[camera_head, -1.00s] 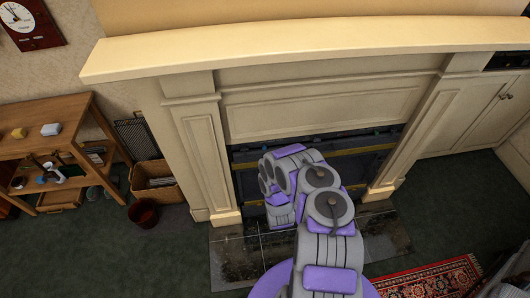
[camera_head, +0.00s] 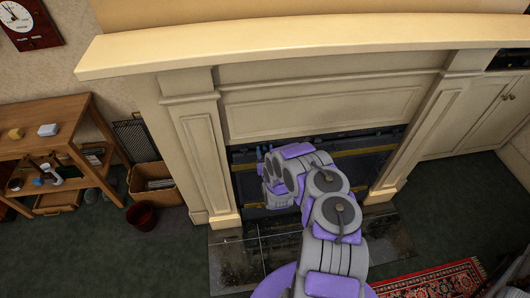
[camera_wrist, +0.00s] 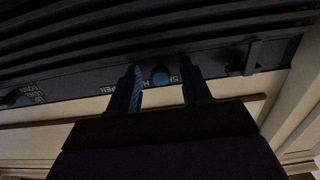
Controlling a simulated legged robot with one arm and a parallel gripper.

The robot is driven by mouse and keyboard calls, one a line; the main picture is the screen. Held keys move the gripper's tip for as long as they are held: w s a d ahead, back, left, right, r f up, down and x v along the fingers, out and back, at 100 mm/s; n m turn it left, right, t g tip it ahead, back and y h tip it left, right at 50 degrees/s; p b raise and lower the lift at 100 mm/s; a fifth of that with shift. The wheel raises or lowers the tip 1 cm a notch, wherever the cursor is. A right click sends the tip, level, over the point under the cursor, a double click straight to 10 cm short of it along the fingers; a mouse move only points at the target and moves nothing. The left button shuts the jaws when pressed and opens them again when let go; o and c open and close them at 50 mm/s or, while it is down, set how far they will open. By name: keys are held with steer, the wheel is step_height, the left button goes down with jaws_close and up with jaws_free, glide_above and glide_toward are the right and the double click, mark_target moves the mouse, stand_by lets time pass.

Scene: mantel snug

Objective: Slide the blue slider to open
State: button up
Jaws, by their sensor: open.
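The blue slider (camera_wrist: 160,76) is a small round blue knob on a dark panel (camera_wrist: 85,84) in the wrist view, below a set of black slats. My gripper (camera_wrist: 162,67) is open, with one finger on each side of the knob. I cannot tell whether either finger touches it. Pale lettering is on the panel, partly hidden by the fingers and too dim to read fully. In the head view the dark fireplace opening (camera_head: 365,160) sits under the mantel, and my arm reaches into it. The slider cannot be made out there.
The cream mantel shelf (camera_head: 300,42) overhangs the opening, with a pillar on each side. A dark tab (camera_wrist: 252,57) projects from the panel right of my fingers. A wooden shelf unit (camera_head: 78,108), a basket (camera_head: 155,185) and a dark red bin (camera_head: 141,215) stand at left.

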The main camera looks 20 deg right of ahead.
jaws_close()
stand_by(0.3)
